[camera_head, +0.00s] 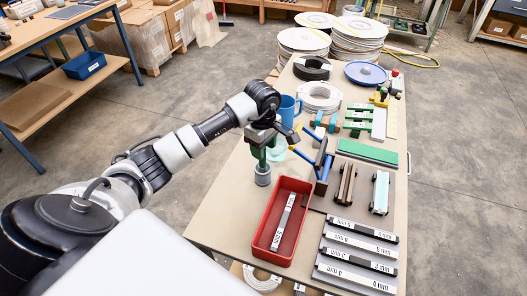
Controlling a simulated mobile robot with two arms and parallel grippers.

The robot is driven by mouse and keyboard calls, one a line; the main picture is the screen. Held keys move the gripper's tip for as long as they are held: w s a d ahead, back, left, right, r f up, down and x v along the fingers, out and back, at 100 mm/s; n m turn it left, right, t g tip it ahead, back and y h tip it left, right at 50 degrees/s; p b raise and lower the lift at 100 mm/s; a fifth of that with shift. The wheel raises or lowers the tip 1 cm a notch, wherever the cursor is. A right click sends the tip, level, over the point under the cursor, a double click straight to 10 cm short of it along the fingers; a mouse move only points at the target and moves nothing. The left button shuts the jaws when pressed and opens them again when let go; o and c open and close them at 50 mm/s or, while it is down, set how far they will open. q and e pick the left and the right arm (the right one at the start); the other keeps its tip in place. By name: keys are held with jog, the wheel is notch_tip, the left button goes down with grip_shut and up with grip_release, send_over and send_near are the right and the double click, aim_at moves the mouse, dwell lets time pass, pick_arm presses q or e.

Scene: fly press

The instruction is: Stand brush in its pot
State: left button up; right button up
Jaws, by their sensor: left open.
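My left gripper (266,138) is open over the left edge of the workbench, pointing down. Just below it is a green upright piece (262,157), which looks like the brush. Its lower end meets a small grey round pot (263,177) on the bench. The green piece looks roughly upright and in or directly above the pot; the gripper partly covers its top. I cannot tell whether the fingers touch it. A pale mint round item (278,152) shows just behind, partly hidden. My right gripper is not in view.
The bench (221,216) is crowded: a red tray (259,243) in front, a blue mug (288,108) behind the gripper, and blue-handled tools (322,160) to the right. Marked bars (357,262) lie at front right. Bare bench shows left of the red tray.

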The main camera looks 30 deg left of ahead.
pick_arm(q)
notch_tip(320, 180, up, 10)
jog(key=b, duration=0.2)
jog(key=shift+a, duration=0.15)
jog(key=shift+f, duration=0.1)
dwell(0.3)
